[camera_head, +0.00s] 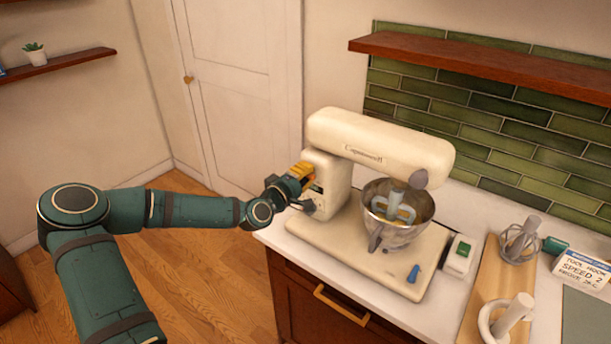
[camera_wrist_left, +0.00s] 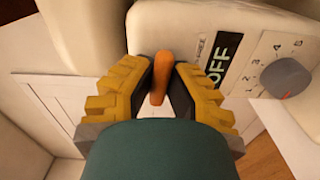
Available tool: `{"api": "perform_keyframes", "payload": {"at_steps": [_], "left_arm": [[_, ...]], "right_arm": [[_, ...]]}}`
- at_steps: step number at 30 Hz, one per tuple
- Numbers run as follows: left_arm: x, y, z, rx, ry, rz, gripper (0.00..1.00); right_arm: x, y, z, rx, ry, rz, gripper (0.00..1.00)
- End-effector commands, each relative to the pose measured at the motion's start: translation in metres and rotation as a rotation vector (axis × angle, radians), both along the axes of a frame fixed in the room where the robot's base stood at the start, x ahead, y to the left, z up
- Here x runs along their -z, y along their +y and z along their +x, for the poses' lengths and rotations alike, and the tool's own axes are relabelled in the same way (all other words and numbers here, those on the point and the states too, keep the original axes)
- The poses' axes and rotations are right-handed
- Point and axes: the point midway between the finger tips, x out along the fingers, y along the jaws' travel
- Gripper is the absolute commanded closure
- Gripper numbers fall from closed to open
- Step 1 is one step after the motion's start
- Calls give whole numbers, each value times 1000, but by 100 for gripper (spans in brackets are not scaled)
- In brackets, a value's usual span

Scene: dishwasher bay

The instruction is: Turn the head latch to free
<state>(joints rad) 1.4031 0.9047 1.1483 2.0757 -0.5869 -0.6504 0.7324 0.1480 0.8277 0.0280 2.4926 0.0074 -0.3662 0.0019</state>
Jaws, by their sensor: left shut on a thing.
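The cream stand mixer (camera_head: 385,145) stands on the counter with its head level over a steel bowl (camera_head: 398,235). The head latch, a small orange lever (camera_wrist_left: 162,72), sticks out of the mixer's side in the left wrist view. My left gripper (camera_head: 302,174) is at the mixer's column. Its yellow fingers (camera_wrist_left: 163,80) are shut on the orange lever, one on each side. The lever is hidden by the gripper in the head view. Beside it are a black "OFF" label (camera_wrist_left: 223,58) and a grey numbered speed dial (camera_wrist_left: 286,78). My right gripper is not in view.
A blue lever (camera_head: 413,273) sits on the mixer's base plate. A box with a green switch (camera_head: 460,254) stands to its right. A whisk (camera_head: 520,242) and a pale attachment (camera_head: 508,315) lie on a wooden board (camera_head: 474,310). A printed card (camera_head: 585,270) stands far right.

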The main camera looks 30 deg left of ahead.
Motion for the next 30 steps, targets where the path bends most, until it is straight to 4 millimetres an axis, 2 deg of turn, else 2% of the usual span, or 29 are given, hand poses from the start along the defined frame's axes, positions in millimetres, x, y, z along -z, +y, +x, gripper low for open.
{"api": "perform_keyframes", "payload": {"at_steps": [17,30], "left_arm": [[0,-1,1,-1,-47,513,100],[0,-1,1,-2,-81,931,100]], "right_arm": [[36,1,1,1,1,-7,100],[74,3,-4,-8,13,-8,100]]}}
